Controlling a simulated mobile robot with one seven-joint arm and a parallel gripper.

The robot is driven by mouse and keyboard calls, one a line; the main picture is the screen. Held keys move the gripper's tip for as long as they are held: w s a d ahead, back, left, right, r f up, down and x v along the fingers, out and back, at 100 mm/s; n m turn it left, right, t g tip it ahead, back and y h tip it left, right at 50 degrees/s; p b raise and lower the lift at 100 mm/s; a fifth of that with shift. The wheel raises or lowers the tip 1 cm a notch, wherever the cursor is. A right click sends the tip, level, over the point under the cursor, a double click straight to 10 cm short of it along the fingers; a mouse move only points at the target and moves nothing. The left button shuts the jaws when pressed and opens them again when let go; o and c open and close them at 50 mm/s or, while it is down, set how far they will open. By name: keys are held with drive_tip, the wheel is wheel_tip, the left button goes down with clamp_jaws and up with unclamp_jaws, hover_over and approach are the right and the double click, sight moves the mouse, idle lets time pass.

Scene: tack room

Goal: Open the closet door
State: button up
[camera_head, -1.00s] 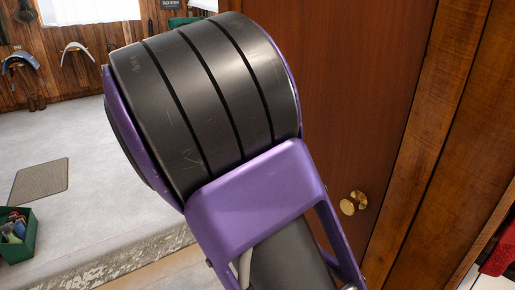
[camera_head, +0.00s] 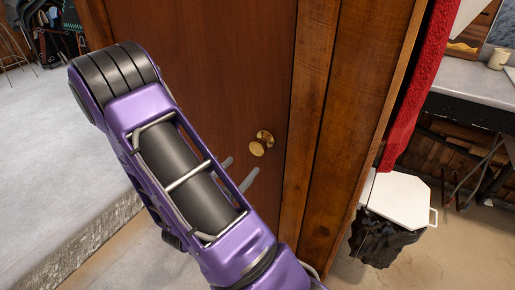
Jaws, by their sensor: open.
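The closet door (camera_head: 215,60) is a reddish-brown wood panel in the middle of the view, next to a plank-wood frame (camera_head: 305,110). I see no gap between the door and this frame. A round brass knob (camera_head: 262,143) sits near the door's right edge. My purple and black arm crosses in front of the door's lower left. The two grey fingers of my gripper (camera_head: 243,165) show beyond the arm, just below and left of the knob. They are spread apart and empty, and seem not to touch the knob. The rest of the gripper is hidden behind my arm.
A red cloth (camera_head: 417,80) hangs right of the wood frame. Beyond it stand a dark bin with a white lid (camera_head: 400,198) and a grey-topped table (camera_head: 470,85) with a cup (camera_head: 499,58).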

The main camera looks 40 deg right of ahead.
sight(256, 150)
drive_tip(key=x, duration=1)
drive_tip(key=shift+w+d, duration=0.2)
drive_tip(key=shift+d, duration=0.1)
clamp_jaws()
